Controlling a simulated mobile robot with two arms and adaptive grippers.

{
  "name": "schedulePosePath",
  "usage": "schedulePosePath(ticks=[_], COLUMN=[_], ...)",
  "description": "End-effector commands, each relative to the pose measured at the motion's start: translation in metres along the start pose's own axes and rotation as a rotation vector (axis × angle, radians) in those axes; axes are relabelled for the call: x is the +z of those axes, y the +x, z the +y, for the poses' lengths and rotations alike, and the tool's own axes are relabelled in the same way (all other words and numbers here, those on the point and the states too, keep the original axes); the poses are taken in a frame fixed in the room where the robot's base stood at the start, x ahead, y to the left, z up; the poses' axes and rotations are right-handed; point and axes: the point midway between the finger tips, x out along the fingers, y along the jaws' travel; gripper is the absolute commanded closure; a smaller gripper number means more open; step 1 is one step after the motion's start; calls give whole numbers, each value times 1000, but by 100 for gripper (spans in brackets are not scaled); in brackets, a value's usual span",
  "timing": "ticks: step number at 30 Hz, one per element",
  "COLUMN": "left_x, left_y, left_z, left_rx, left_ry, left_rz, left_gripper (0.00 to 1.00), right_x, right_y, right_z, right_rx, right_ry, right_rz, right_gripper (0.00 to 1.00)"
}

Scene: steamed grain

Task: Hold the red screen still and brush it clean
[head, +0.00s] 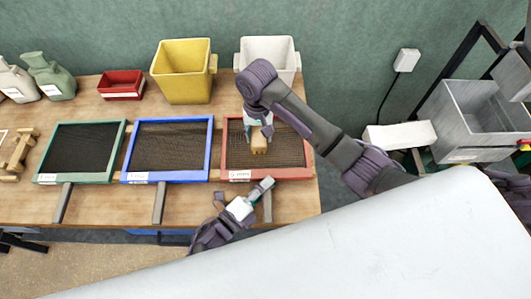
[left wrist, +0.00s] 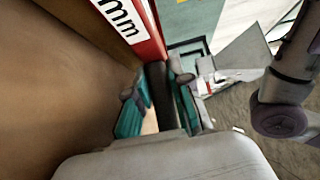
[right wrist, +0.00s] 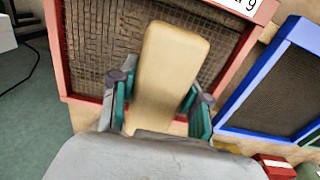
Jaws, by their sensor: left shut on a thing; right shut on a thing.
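The red screen (head: 297,174) lies at the right end of the wooden table, its dark mesh partly hidden by my right arm. In the right wrist view the mesh (right wrist: 95,40) looks brownish in patches. My left gripper (head: 262,190) is shut on the screen's dark handle (head: 267,207) at the front edge. The handle (left wrist: 158,88) shows between its fingers in the left wrist view. My right gripper (head: 260,133) is shut on the pale wooden brush (head: 259,146), over the mesh. The brush's back (right wrist: 170,65) faces the right wrist camera; its bristles are hidden, and I cannot tell if they touch the mesh.
A blue screen (head: 167,176) and a green screen (head: 75,178) lie to the left, with handles over the front edge. Behind stand a yellow bin (head: 182,75), a white bin (head: 285,55) and a red tray (head: 121,85). A grey container (head: 460,125) stands off the table at right.

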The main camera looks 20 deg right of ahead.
Motion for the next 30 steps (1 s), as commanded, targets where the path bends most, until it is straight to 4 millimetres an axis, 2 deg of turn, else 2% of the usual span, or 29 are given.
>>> schedulePosePath(ticks=[24,30], left_x=[0,0], left_y=[-1,-1], left_z=[2,2], left_rx=[4,4], left_ry=[0,-1], left_rz=[-1,-1], left_gripper=[100,100], right_x=[25,28], right_y=[7,8], right_z=[-62,-70], right_rx=[-2,-1], right_ry=[-3,-3], right_rz=[0,0], right_gripper=[81,81])
